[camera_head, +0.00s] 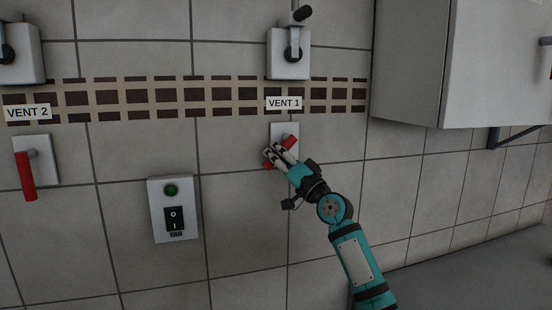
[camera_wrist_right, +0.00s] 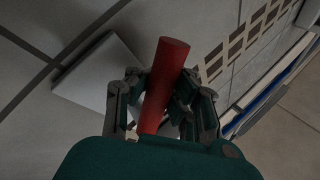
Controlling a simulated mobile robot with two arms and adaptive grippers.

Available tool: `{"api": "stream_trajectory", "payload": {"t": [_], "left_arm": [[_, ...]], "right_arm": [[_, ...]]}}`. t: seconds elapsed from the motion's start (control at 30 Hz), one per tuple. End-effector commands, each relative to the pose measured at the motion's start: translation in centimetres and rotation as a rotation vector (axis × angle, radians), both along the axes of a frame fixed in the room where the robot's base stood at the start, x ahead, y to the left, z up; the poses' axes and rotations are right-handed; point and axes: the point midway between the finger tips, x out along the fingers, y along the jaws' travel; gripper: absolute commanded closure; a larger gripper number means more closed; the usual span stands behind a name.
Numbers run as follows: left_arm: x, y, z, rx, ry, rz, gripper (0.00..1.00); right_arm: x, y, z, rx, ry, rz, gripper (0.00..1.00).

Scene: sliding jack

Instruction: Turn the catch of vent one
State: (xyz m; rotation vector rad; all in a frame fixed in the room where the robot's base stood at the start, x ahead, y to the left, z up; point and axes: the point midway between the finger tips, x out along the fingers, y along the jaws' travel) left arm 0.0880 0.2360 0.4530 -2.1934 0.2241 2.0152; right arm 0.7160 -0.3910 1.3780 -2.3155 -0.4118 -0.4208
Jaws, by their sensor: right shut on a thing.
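The vent one catch is a red handle (camera_head: 290,142) on a light plate (camera_head: 279,129) below the VENT 1 label (camera_head: 284,103). It sits tilted, running from upper right to lower left. My right gripper (camera_head: 277,155) is at the handle and shut on it, covering its middle. In the right wrist view the red handle (camera_wrist_right: 165,80) stands between the two fingers of the right gripper (camera_wrist_right: 160,90), with its end sticking out past them. My left gripper is in neither view.
The fan switch box (camera_head: 174,209) with a green lamp is on the wall left of my arm. The vent two red handle (camera_head: 25,176) hangs straight down at far left. A crank box (camera_head: 288,62) is above the label. A grey cabinet (camera_head: 455,65) juts out at upper right.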

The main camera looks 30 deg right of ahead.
Motion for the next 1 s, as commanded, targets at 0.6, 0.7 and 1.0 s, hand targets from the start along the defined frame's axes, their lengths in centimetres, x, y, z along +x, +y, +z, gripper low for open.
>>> {"api": "stream_trajectory", "payload": {"t": [0.6, 0.7, 1.0], "left_arm": [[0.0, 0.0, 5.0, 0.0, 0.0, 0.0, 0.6], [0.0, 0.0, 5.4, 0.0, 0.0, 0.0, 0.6], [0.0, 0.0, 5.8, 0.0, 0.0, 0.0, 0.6]], "right_arm": [[0.6, 1.3, 1.0, 0.478, -0.089, 0.01, 1.0], [0.6, 1.3, 1.1, 0.518, -0.099, 0.01, 1.0], [0.6, 1.2, 1.2, 0.574, -0.113, 0.008, 1.0]]}}
